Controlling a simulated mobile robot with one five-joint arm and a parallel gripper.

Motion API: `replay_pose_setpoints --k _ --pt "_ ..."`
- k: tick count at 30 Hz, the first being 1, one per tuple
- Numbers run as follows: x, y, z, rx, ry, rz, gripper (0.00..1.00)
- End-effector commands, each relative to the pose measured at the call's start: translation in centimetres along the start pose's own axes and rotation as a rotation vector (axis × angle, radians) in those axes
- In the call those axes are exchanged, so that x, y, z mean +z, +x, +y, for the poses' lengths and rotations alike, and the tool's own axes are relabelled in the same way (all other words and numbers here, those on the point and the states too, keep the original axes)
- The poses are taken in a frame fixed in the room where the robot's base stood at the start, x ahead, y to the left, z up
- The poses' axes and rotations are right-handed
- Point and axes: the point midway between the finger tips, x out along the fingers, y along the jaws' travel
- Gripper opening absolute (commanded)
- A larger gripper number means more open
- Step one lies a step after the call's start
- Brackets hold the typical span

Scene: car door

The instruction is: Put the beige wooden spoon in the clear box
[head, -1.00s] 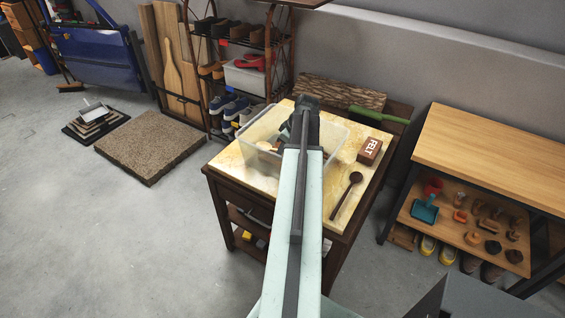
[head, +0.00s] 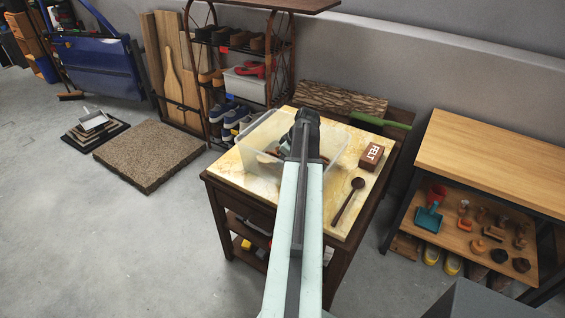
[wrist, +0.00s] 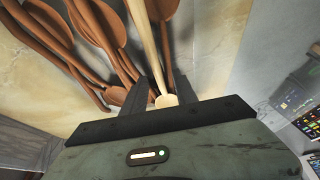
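The beige wooden spoon (wrist: 152,50) shows as a pale handle in the wrist view, its end close to my palm and its far end cut off at the top. My gripper (wrist: 163,85) has its two dark fingers close on either side of this handle and appears shut on it. The clear box (head: 258,158) stands on the small table. In the head view my gripper (head: 307,118) is over the box, and my arm hides part of it. Several brown spoons (wrist: 100,20) lie beyond the handle in the wrist view.
The small table has a pale marbled top (head: 222,175). A dark spoon (head: 346,203) and a brown FELT box (head: 372,156) lie right of the clear box. A wooden bench (head: 490,150) stands to the right. A shoe rack (head: 235,90) stands behind. The floor at left is mostly free.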

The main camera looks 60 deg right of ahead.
Motion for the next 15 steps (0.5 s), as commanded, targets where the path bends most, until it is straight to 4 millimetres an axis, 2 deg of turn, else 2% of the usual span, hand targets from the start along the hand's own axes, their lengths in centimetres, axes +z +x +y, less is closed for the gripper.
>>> replay_pose_setpoints --k 4,8,15 --pt "-0.2 -0.5 0.0 0.000 0.000 0.000 0.34" --pt "-0.3 -2.2 0.0 0.000 0.001 0.000 0.34" --pt "-0.5 -7.5 -0.1 0.000 0.000 0.000 0.34"
